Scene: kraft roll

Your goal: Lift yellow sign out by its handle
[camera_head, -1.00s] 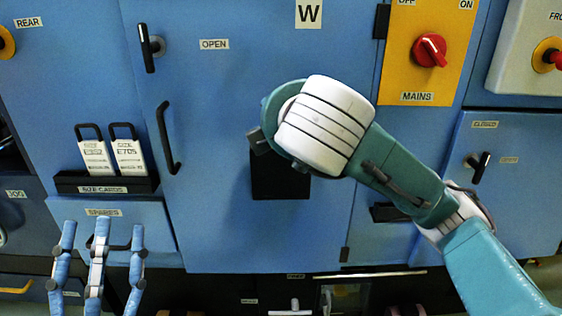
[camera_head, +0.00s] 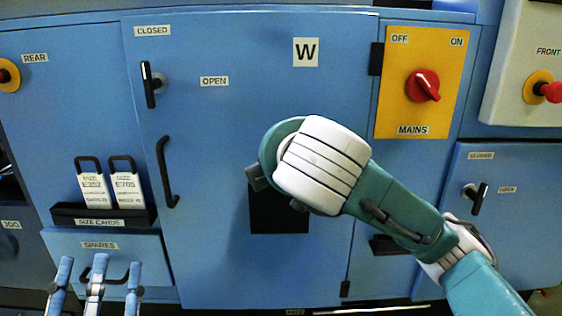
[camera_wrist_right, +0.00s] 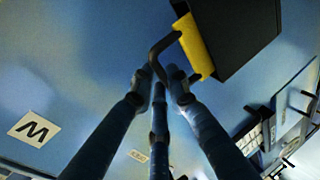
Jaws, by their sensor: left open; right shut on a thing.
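The yellow sign (camera_wrist_right: 195,46) shows in the right wrist view as a narrow strip along the mouth of a black holder (camera_wrist_right: 240,32). Most of it is hidden inside the holder. Its black bent handle (camera_wrist_right: 160,48) runs between the fingertips of my right gripper (camera_wrist_right: 158,78), which is shut on it. In the head view the holder (camera_head: 278,212) is on the blue door (camera_head: 230,150); my right wrist hides the sign and right gripper. My left gripper (camera_head: 98,266) is open and empty at the lower left, in front of the spares drawer (camera_head: 150,252).
A black tray with two white size cards (camera_head: 128,188) is left of the door. The door has a black pull handle (camera_head: 166,172) and a latch (camera_head: 150,85). A red mains switch (camera_head: 424,86) on a yellow plate is at right. The door's left half is unobstructed.

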